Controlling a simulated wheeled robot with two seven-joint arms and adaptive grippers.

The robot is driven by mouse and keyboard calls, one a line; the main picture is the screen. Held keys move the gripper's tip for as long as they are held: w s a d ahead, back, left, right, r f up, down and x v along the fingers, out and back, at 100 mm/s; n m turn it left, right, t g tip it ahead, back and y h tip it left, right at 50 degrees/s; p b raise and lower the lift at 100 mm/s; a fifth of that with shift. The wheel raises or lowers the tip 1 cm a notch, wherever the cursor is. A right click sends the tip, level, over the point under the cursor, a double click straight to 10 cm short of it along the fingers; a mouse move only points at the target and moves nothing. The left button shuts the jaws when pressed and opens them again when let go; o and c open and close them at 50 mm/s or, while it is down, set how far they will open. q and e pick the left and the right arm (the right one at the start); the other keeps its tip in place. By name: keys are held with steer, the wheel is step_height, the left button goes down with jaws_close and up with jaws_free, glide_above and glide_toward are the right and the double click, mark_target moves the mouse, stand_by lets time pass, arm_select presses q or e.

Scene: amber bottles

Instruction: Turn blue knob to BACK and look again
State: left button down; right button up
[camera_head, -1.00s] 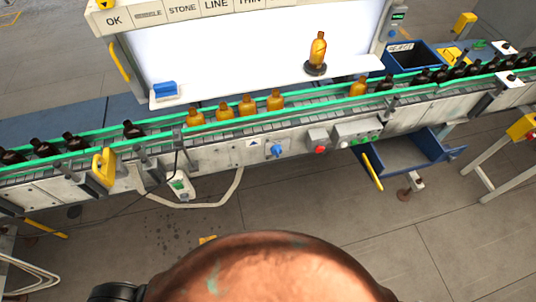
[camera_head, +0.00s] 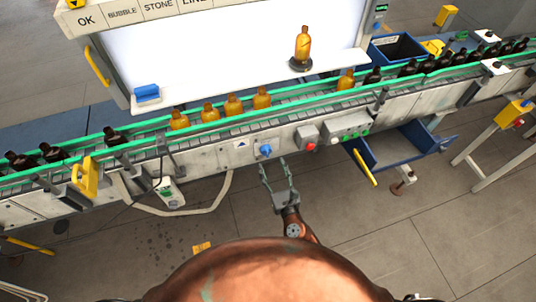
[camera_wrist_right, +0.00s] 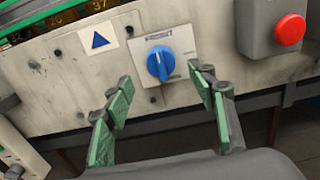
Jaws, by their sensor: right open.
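The blue knob (camera_head: 265,150) sits on a white plate on the front panel of the conveyor. In the right wrist view the blue knob (camera_wrist_right: 160,63) shows large, its grip bar close to upright and a little tilted. The print on its plate is too small to read. My right gripper (camera_head: 277,172) is open and empty, just below and in front of the knob, apart from it. In the right wrist view its green-padded fingers (camera_wrist_right: 158,93) stand apart, with the knob beyond and between their tips. My left gripper is not in view.
A red button box (camera_head: 307,137) is right of the knob, with a grey box of green buttons (camera_head: 350,126) beyond. Amber bottles (camera_head: 233,105) stand on the conveyor. One bottle (camera_head: 303,46) stands on a dark round stand before the lit panel. A blue drawer (camera_head: 405,147) juts out at right.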

mark_target(268, 155)
steer(key=x, duration=0.6)
steer(key=shift+w, duration=0.25)
steer(key=shift+c, duration=0.6)
steer(key=c, duration=1)
steer(key=shift+c, duration=0.2)
